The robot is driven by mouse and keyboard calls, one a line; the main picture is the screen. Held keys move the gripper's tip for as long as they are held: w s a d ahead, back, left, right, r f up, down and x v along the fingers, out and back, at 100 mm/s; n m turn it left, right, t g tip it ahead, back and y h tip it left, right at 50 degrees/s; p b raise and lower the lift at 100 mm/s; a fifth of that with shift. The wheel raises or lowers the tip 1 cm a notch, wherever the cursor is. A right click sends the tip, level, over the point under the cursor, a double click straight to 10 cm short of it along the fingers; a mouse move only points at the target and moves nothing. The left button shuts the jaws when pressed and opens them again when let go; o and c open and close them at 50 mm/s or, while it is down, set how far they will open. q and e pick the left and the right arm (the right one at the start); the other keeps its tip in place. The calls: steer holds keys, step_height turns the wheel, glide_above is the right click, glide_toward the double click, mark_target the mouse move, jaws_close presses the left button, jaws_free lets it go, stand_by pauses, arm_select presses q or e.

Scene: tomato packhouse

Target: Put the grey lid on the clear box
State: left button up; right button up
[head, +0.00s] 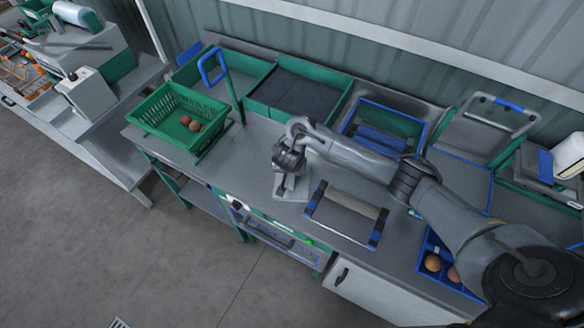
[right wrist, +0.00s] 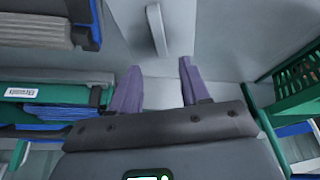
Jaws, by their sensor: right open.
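The grey lid (head: 283,194) appears as a small pale flat piece on the worktop, partly covered by my right gripper (head: 290,178). In the right wrist view, a pale grey panel, which looks like the lid (right wrist: 182,28), has a raised bar handle (right wrist: 157,30) on top. My right gripper (right wrist: 158,88) is open, with two purple-grey fingers apart. The handle is ahead of the fingertips and nothing is held between them. I cannot make out a clear box in either view. My left gripper is not in view.
A green crate (head: 160,105) with several tomatoes stands left on the worktop. A blue-edged rack (head: 345,222) lies right of my gripper. A blue tray (head: 422,262) holding round produce is at the right front. Bare worktop (head: 240,165) shows left of my gripper.

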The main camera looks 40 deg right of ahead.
steer(key=s+a+f+n+t+y+p, duration=0.15)
steer(key=s+a+n, duration=0.25)
steer(key=a, duration=0.8)
steer(key=s+a+r+n+y, duration=0.1)
steer(key=s+a+r+n, duration=0.1)
steer(key=s, duration=0.4)
steer(key=s+a+r+n+y, duration=0.1)
steer(key=s+a+r+n, duration=0.1)
steer(key=s, duration=0.4)
steer(key=shift+s+a+n, duration=0.15)
steer(key=shift+a+n, duration=0.65)
steer(key=shift+a, duration=0.4)
steer(key=shift+o, duration=1.1)
steer(key=s+d+r+n, duration=0.1)
steer(key=s+d+r, duration=0.1)
steer(key=s, duration=0.3)
steer(key=s+d+r+n, duration=0.1)
steer(key=s+d+r, duration=0.1)
steer(key=s, duration=0.3)
steer(key=shift+s+d+g, duration=0.2)
steer(key=shift+d+g, duration=0.25)
steer(key=shift+d, duration=0.25)
steer(key=shift+f, duration=0.1)
